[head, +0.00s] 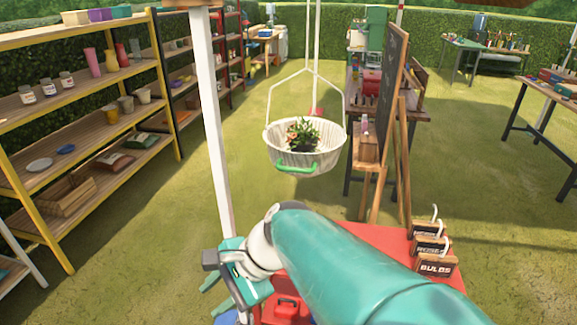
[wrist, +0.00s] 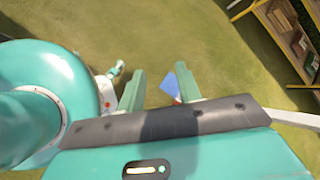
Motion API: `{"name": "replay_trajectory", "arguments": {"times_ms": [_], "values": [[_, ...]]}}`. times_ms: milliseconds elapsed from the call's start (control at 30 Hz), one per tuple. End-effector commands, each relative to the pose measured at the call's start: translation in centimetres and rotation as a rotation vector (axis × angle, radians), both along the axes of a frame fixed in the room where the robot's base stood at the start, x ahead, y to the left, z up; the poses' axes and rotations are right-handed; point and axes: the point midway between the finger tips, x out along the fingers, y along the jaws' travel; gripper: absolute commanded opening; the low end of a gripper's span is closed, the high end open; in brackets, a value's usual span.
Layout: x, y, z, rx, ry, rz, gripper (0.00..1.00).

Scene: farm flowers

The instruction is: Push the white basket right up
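The white basket (head: 325,157) hangs from a thin white frame in the middle of the head view. It holds a green plant with red flowers (head: 302,132). The basket is not visible in the wrist view.
A white post (head: 212,120) stands left of the basket. A chalkboard easel (head: 392,110) stands close on its right. A red table (head: 385,245) with hooked signs (head: 437,266) is near me. Yellow-framed shelves (head: 85,110) line the left. Grass between shelves and basket is clear.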

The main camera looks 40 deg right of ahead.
Motion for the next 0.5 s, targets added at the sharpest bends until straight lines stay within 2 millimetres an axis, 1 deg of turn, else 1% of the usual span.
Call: {"name": "replay_trajectory", "arguments": {"times_ms": [33,67,100,167,200,267,300,367,400,467,500], "values": [[0.8,-0.9,0.0,0.144,0.059,-0.161,0.34],[1.3,-1.4,0.2,0.236,0.092,-0.256,0.34],[2.0,-2.2,0.5,0.363,0.135,-0.38,0.34],[3.2,-3.8,1.1,0.557,0.194,-0.56,0.34],[3.9,-5.1,1.5,0.689,0.228,-0.675,0.34],[4.8,-7.5,2.2,0.896,0.275,-0.837,0.34],[5.3,-9.4,2.6,1.039,0.299,-0.936,0.34],[5.7,-12.7,3.3,1.26,0.327,-1.073,0.34],[5.8,-15.1,3.6,1.41,0.339,-1.154,0.34],[5.5,-18.8,4.0,1.636,0.346,-1.251,0.34],[5.1,-21.1,4.2,1.778,0.343,-1.298,0.34]]}}
